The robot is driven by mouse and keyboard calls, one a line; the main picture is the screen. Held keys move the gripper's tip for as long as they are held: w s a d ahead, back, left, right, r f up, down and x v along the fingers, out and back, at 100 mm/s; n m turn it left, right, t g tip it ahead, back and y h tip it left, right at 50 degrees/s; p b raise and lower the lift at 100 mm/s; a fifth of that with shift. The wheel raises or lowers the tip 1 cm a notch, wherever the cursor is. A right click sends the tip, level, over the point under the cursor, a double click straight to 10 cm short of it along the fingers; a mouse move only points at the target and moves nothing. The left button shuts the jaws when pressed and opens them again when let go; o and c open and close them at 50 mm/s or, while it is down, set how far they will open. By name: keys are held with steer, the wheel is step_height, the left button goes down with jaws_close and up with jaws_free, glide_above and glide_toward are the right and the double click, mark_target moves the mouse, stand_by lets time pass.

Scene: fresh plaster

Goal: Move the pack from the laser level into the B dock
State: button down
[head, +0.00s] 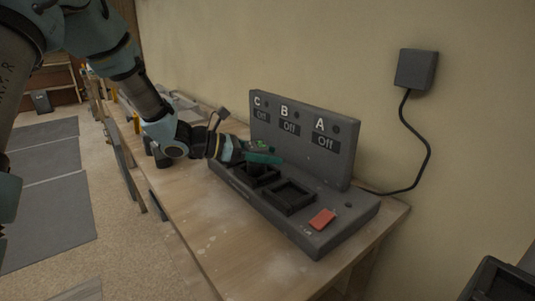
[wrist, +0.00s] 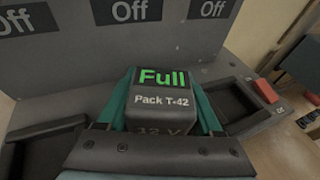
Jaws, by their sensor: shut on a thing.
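The pack (wrist: 160,105) is a dark block whose top reads "Full", "Pack T-42" in the wrist view, with "12 V" on its side. My gripper (wrist: 160,118) is shut on it, a teal finger on each side; the gripper also shows in the head view (head: 262,157). The pack is over or in the middle bay, the B dock (head: 262,181), in line with the B label. Gripper and pack cover much of that dock, and I cannot tell whether the pack is seated. I cannot make out the laser level for certain.
The charger's back panel (head: 345,163) has displays for C, B and A, all reading "Off". The A dock (head: 291,208) is empty, with a red block (head: 322,219) beside it. A cable runs to a wall box (head: 416,70). The wooden bench (head: 205,240) is clear in front.

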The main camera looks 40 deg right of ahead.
steer(key=shift+f, duration=0.25)
steer(key=shift+c, duration=1.6)
jaws_free()
steer(key=p+v, duration=0.3)
steer(key=v, duration=0.8)
steer(key=a+f+m+t+y, duration=0.1)
steer(key=a+m+t+y, duration=0.3)
steer(key=a, duration=1.6)
steer(key=a+f+m+t+y, duration=0.1)
steer(key=a+m+t+y, duration=0.3)
steer(key=a+m+y, duration=0.5)
steer(key=a+m, duration=0.1)
steer(key=a, duration=1)
steer(key=shift+w, duration=0.25)
